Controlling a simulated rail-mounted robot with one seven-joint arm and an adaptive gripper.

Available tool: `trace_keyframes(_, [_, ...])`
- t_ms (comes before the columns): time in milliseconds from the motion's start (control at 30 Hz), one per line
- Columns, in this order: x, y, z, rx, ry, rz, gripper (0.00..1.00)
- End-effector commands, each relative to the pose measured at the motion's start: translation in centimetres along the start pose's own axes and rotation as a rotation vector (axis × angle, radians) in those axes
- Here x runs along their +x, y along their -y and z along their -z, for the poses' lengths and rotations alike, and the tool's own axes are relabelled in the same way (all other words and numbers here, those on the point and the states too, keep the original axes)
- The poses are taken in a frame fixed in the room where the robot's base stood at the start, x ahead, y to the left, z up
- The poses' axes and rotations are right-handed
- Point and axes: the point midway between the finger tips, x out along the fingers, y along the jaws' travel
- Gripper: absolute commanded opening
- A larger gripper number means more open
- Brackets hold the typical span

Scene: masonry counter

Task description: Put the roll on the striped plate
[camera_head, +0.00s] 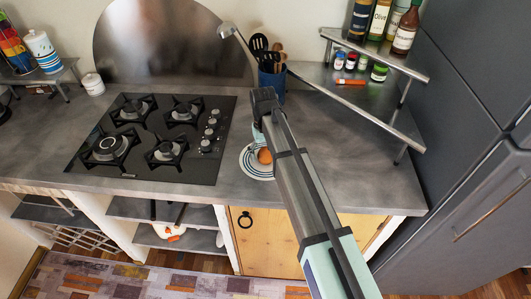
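The striped plate (251,168), white with blue rings, lies on the counter to the right of the hob. A rounded orange-brown thing that looks like the roll (265,156) shows over the plate, partly hidden by my arm. I cannot tell whether it rests on the plate or is held just above it. My arm reaches in from the bottom right and passes over the plate's right side. My gripper's fingers are hidden behind the arm, so their hold does not show.
A gas hob (150,139) fills the counter on the left. A blue utensil pot (271,80) with a ladle stands behind my arm. A metal corner shelf (385,108) with bottles and jars is at the right. Bare counter (350,180) lies right of my arm.

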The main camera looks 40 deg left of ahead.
Motion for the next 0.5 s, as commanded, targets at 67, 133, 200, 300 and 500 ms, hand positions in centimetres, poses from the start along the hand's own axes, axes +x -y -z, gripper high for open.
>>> trace_keyframes(67, [0.0, 0.0, 0.0, 0.0, 0.0, 0.0, 0.85])
trace_keyframes(133, [0.0, 0.0, 0.0, 0.0, 0.0, 0.0, 0.85])
trace_keyframes(200, [0.0, 0.0, 0.0, 0.0, 0.0, 0.0, 0.85])
trace_keyframes(300, [-0.3, 0.0, 0.0, 0.0, 0.0, 0.0, 0.85])
trace_keyframes(500, [-1.7, 0.0, 0.1, 0.0, -0.002, 0.0, 0.85])
